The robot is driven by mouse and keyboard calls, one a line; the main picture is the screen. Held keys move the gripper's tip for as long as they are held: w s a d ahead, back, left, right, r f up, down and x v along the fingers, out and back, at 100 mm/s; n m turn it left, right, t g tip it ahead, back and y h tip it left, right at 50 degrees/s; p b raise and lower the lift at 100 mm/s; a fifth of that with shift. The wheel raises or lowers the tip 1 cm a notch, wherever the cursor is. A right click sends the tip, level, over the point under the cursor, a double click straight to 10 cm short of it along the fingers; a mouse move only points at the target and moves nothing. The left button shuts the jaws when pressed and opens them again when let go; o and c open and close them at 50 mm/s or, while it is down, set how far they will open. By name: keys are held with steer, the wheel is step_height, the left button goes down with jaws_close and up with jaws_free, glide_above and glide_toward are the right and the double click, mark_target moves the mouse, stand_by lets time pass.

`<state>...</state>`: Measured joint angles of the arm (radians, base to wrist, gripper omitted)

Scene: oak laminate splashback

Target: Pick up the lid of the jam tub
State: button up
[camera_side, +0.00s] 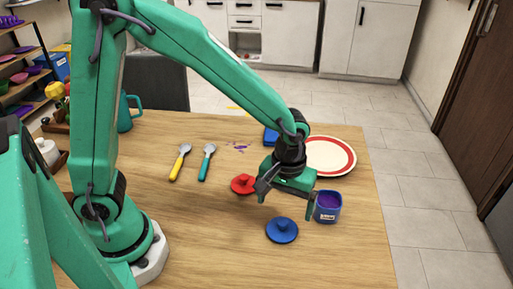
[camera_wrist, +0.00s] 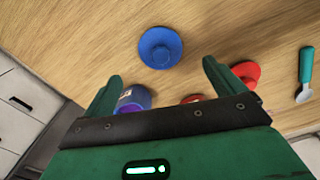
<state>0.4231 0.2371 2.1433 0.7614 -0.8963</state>
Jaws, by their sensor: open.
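A blue tub (camera_side: 328,206) with purple contents and a small label stands near the table's right edge. A blue lid (camera_side: 282,230) with a central knob lies flat on the table, apart from the tub. A red lid (camera_side: 243,184) of like shape lies further back. My gripper (camera_side: 286,205) is open and empty, pointing down above the table between the two lids, with the tub just right of one finger. In the wrist view the blue lid (camera_wrist: 160,47) lies beyond the fingertips (camera_wrist: 161,70). The blue tub (camera_wrist: 135,97) is partly hidden by the left finger.
A red-rimmed plate (camera_side: 331,156) lies behind my gripper, with a blue item (camera_side: 271,136) beside it. A yellow-handled utensil (camera_side: 180,163) and a teal-handled one (camera_side: 207,163) lie left. A red item (camera_wrist: 193,98) is mostly hidden in the wrist view. The front table is clear.

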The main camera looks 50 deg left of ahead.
mark_target(283, 221)
steer(key=shift+f, duration=1.35)
steer(key=shift+f, duration=0.1)
steer(key=shift+f, duration=2.45)
steer(key=shift+c, duration=0.4)
steer(key=c, duration=1)
